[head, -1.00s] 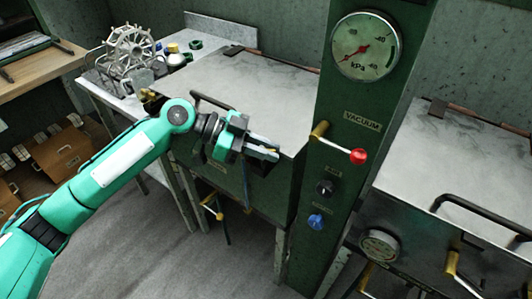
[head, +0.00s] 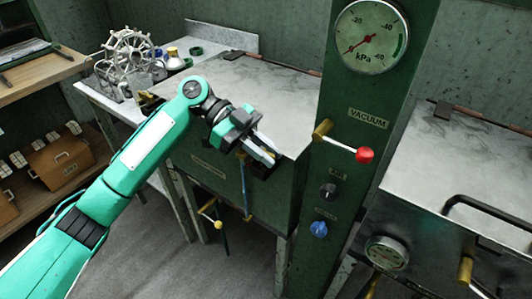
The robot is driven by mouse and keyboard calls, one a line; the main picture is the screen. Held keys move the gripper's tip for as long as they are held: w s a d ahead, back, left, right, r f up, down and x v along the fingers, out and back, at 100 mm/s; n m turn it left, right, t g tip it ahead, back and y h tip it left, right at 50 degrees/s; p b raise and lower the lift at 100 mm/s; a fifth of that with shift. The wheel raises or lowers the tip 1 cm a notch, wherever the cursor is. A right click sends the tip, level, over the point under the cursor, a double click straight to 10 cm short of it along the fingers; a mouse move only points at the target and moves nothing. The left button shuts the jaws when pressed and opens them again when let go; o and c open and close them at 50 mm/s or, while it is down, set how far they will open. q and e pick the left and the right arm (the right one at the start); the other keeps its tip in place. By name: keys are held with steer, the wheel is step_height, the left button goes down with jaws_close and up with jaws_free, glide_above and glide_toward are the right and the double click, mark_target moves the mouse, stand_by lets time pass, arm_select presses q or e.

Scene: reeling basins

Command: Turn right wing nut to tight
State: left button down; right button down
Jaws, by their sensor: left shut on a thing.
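My left gripper (head: 264,157) is at the front right corner of the middle basin's closed grey lid (head: 255,85). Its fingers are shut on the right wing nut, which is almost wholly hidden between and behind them. The fingers point down and to the right. A brass-coloured left wing nut (head: 148,97) shows at the lid's front left corner, beside my arm. My right gripper is not in view.
Right of my gripper stands a green column (head: 340,220) with a vacuum gauge (head: 371,37), a red-knobbed lever (head: 364,155) and two small knobs. Another lidded basin (head: 445,160) stands at the right. A spoked reel (head: 130,52) sits on the bench behind my arm.

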arm_select(q)
steer(key=shift+m+g, duration=0.3)
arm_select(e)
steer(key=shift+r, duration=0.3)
arm_select(q)
steer(key=c, duration=1.4)
jaws_free()
steer(key=shift+w+a+r, duration=0.15)
steer(key=shift+w+a, duration=0.15)
steer(key=shift+a, duration=0.05)
steer(key=shift+b+v, duration=0.4)
steer(key=shift+v, duration=6)
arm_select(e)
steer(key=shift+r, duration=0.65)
arm_select(q)
steer(key=shift+d+r, duration=0.1)
steer(key=shift+r, duration=0.1)
